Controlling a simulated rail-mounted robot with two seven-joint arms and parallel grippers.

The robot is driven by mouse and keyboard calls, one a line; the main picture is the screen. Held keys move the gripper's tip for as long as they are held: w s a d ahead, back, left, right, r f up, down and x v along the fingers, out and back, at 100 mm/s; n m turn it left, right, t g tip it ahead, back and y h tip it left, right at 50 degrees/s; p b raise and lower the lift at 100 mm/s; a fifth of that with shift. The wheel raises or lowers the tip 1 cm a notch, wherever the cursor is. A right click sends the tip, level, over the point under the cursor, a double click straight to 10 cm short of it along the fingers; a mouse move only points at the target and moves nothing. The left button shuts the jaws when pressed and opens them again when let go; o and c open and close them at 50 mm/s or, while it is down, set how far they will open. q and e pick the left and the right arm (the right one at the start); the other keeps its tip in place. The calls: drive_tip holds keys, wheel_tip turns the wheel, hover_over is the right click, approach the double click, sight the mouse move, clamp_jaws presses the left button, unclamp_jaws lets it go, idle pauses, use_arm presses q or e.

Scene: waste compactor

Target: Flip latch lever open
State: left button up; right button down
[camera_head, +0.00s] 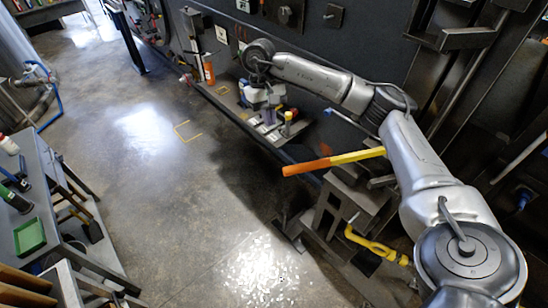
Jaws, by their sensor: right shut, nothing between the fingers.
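A long bar with an orange end and a yellow shaft (335,162) sticks out to the left from behind my right arm, above a dark metal frame; it looks like a lever, but I cannot tell if it is the latch lever. A bent yellow handle (376,246) is lower right, on the machine's frame. My right arm reaches up and left, and its gripper (267,113) points down over a narrow ledge, apart from both yellow parts. The gripper is shut and empty; its fingertips are small and hard to make out. My left gripper is not in view.
The dark machine wall (375,45) runs along the back right. Small items, including an orange bottle (208,70), stand by the ledge. A workbench (48,195) with a green tray (30,236) is at left. The floor (160,170) between is clear.

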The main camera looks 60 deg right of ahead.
drive_tip(key=s+a+f+p, duration=0.3)
drive_tip(key=s+f, duration=0.2)
drive_tip(key=f, duration=0.4)
drive_tip(key=shift+s+a+f, duration=0.2)
drive_tip(key=shift+s+a, duration=0.05)
drive_tip(key=shift+a, duration=0.1)
